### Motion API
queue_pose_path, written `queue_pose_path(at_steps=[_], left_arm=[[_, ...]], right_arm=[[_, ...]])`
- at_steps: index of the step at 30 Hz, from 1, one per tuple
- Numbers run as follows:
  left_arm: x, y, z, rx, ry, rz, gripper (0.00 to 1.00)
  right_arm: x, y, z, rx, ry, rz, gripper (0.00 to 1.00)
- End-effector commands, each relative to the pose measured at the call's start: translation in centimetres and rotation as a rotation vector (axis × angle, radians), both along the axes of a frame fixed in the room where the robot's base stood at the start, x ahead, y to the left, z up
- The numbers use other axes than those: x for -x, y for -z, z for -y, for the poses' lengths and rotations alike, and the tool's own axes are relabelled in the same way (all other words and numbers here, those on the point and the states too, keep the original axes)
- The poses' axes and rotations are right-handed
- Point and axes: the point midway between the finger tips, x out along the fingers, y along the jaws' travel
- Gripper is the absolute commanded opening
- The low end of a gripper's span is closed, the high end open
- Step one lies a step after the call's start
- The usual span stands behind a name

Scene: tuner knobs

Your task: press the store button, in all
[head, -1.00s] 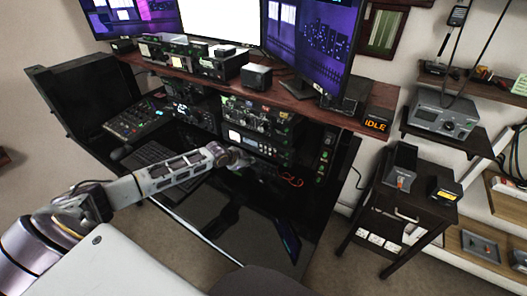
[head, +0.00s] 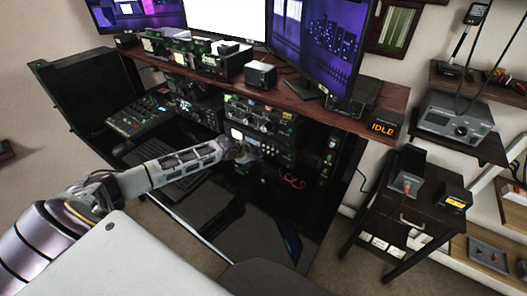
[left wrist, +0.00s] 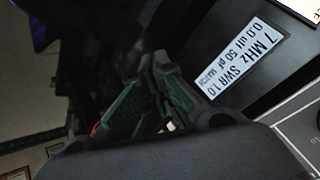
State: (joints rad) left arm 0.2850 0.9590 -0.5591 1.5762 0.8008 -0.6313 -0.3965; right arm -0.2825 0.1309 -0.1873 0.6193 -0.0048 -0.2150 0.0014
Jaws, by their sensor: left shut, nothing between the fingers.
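The tuner (head: 277,153) is a dark unit in the desk rack, below another radio unit. Its lit display (left wrist: 238,63) fills the upper right of the left wrist view and reads "7 MHz SWR 1.0", tilted. My left gripper (head: 243,150) is at the tuner's front, over its left part, just below the display; I cannot tell whether it touches. Its green-padded fingers (left wrist: 150,92) are shut and empty in the left wrist view. A pale panel with a cut-off label shows at that view's right edge. I cannot make out the store button for certain. My right gripper is out of view.
A wooden shelf (head: 290,100) with monitors overhangs the rack. Orange cable (head: 292,182) hangs below the tuner. An "IDLE" sign (head: 383,128) sits at the shelf's right end.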

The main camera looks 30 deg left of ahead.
Motion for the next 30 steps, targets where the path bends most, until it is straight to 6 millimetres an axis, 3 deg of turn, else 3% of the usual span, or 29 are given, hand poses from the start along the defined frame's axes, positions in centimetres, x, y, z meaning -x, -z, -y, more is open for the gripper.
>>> queue_pose_path(at_steps=[30], left_arm=[[0.01, 0.00, -0.01, 0.000, 0.000, 0.000, 0.00]], right_arm=[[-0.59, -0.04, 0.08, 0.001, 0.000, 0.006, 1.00]])
